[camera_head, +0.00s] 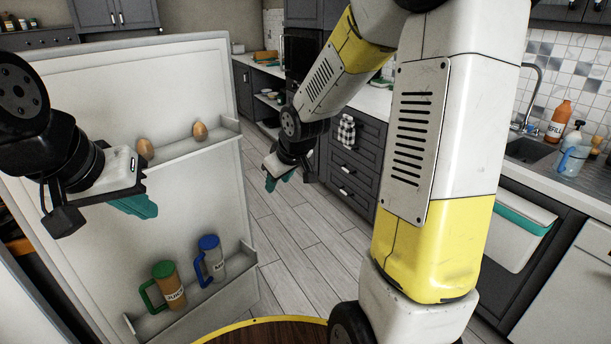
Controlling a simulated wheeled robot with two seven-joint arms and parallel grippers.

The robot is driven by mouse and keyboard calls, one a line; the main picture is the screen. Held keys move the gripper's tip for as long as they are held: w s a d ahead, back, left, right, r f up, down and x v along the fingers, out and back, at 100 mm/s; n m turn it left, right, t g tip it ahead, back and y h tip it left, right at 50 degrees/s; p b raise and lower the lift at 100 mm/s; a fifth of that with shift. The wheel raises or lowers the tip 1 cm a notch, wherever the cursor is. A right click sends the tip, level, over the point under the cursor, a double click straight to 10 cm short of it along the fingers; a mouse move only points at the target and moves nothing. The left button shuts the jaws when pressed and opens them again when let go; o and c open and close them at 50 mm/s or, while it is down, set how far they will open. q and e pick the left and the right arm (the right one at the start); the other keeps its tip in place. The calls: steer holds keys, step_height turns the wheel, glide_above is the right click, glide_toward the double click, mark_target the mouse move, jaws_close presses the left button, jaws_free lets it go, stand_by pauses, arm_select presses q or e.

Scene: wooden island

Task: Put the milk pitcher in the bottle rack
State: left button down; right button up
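A pitcher with a blue lid and handle and a pale body (213,264), which looks like the milk pitcher, stands upright in the lower rack (222,297) of the open fridge door. Its label is too small to read. A juice pitcher with a green lid and handle (170,287) stands to its left in the same rack. My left gripper (138,206) is in front of the door, above the pitchers in the picture and apart from them. My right gripper (278,182) hangs right of the door over the floor. Both show teal fingers with no held object visible; their gaps are unclear.
The open fridge door (110,90) fills the left side. Two eggs, one of them a brown egg (200,131), sit on its upper shelf (195,145). A sink counter with an orange bottle (558,121) and a blue bottle (572,158) is at right. The floor (300,240) between is clear.

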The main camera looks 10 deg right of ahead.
steer(key=s+d+r+m, duration=0.2)
steer(key=s+r, duration=0.4)
steer(key=s, duration=0.5)
steer(key=s+d+r+m, duration=0.2)
steer(key=s+r, duration=0.4)
steer(key=s, duration=0.6)
steer(key=shift+r+m, duration=0.3)
steer(key=shift+m, duration=0.6)
